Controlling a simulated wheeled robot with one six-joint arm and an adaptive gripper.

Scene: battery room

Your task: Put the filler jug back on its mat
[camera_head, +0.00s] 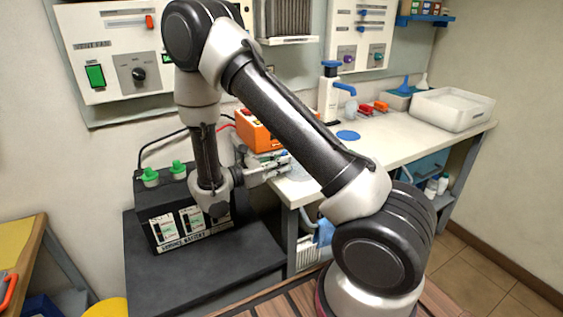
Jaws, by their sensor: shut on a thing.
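My gripper (272,172) is at the left end of the white bench, low beside the orange box and above the right side of the black battery. It is shut on a pale, see-through thing (297,171), which I take to be the filler jug. Its outline is hard to make out against the white bench, and my gripper hides part of it. I cannot tell whether it touches the bench. A round blue mat (348,135) lies bare on the bench, to the right of and behind my gripper, beyond my forearm.
A white bottle with a blue pump head (330,95) stands behind the mat. Red clips (373,108) and a white tray (452,108) are farther right. The orange box (257,132) is close to my gripper. The battery (175,215) has green caps on top.

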